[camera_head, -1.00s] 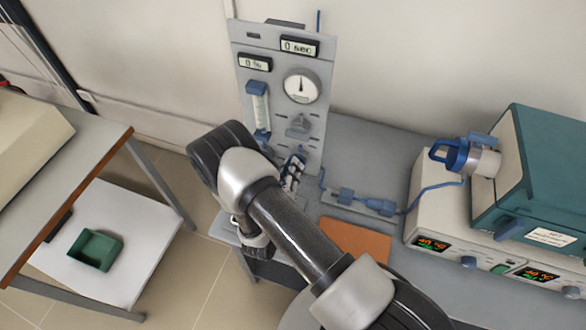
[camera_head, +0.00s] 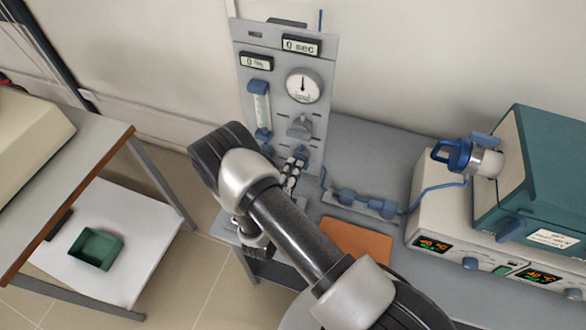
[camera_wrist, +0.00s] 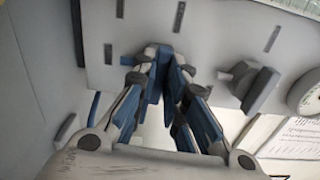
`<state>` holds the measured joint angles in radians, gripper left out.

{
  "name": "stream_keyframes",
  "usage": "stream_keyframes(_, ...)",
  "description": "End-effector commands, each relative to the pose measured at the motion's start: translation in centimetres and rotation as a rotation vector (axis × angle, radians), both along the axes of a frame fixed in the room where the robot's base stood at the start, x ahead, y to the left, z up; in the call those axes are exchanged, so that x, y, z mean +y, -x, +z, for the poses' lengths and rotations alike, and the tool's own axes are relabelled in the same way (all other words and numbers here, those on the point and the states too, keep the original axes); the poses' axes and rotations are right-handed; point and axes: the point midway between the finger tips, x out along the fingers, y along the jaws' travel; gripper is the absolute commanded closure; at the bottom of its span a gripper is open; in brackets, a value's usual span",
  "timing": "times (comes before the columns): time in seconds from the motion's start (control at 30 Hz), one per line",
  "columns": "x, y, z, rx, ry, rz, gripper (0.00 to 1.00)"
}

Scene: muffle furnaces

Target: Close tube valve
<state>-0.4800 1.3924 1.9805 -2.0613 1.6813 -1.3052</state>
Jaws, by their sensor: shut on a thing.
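The grey gas panel (camera_head: 283,105) stands upright on the bench at the back. A blue tube valve knob (camera_head: 302,151) sits low on the panel, partly hidden by my gripper (camera_head: 289,178). In the wrist view my gripper (camera_wrist: 163,62) has its blue-padded fingers closed together at the panel face, shut on a blue knob whose shape is mostly hidden between the fingertips. A grey knob (camera_head: 299,127) sits above it on the panel; it also shows in the wrist view (camera_wrist: 247,82), to the right of the fingers and apart from them.
A blue tube with fittings (camera_head: 370,203) runs from the panel to the teal furnace (camera_head: 535,175) at the right. An orange mat (camera_head: 355,241) lies on the bench. A flowmeter (camera_head: 260,109) and a round gauge (camera_head: 303,86) are on the panel. A side table with a green tray (camera_head: 96,249) stands at left.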

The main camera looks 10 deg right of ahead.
Motion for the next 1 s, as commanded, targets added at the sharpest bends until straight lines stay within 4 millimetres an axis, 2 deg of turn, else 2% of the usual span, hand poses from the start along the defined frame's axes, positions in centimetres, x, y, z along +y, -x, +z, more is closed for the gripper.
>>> stream_keyframes(0.7, -0.03, 0.03, -0.09, 0.045, 0.066, -0.001, 1.0)
stream_keyframes(0.73, -0.03, 0.03, -0.08, 0.045, 0.066, -0.001, 0.87)
stream_keyframes(1.0, -0.02, 0.01, -0.07, 0.043, 0.065, 0.0, 0.69)
